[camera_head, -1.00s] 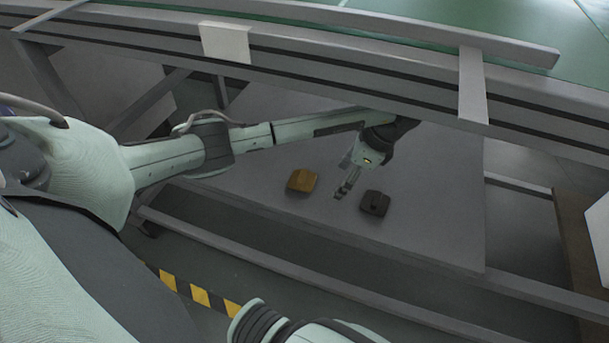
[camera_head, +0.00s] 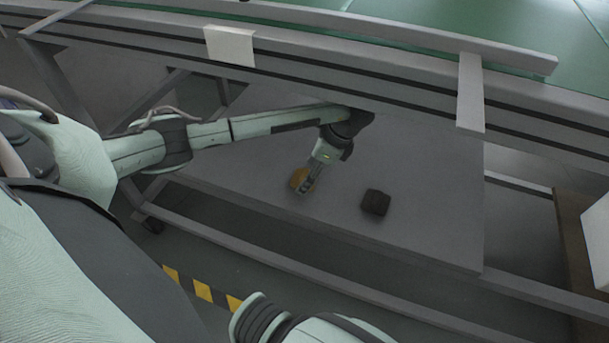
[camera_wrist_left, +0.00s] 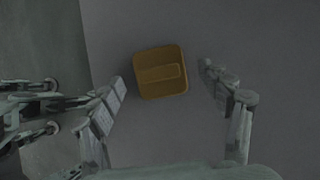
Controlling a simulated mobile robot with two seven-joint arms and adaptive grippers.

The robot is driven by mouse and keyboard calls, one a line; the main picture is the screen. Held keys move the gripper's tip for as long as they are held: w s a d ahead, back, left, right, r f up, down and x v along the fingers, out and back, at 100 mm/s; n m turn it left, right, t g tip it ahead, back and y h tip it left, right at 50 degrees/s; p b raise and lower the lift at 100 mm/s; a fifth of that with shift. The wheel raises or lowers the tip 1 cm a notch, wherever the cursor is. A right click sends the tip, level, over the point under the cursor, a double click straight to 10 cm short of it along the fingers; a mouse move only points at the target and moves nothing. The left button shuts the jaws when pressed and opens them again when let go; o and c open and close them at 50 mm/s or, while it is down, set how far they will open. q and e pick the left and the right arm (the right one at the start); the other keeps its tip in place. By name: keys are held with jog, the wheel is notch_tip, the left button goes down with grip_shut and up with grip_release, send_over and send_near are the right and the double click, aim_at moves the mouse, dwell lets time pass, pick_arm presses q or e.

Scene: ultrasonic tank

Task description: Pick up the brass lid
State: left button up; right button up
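The brass lid (camera_head: 297,178) lies on the grey lower shelf, partly hidden by my left gripper (camera_head: 306,188) in the head view. In the left wrist view the brass lid (camera_wrist_left: 161,73) is a rounded square with a raised bar handle. There my left gripper (camera_wrist_left: 170,92) is open, with one finger to each side of the lid and a gap on both sides. It holds nothing. My right gripper is not in view; only part of my right arm shows at the bottom of the head view.
A dark, nearly black lid (camera_head: 376,202) lies on the shelf (camera_head: 440,215) to the right of the brass one. The workbench beam (camera_head: 350,62) runs above my left arm. A shelf rail (camera_head: 300,262) runs along the near side. The shelf's right part is clear.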

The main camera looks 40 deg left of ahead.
pick_arm(q)
jog(key=c, duration=1.4)
jog(key=shift+c, duration=0.7)
jog(key=shift+r, duration=0.1)
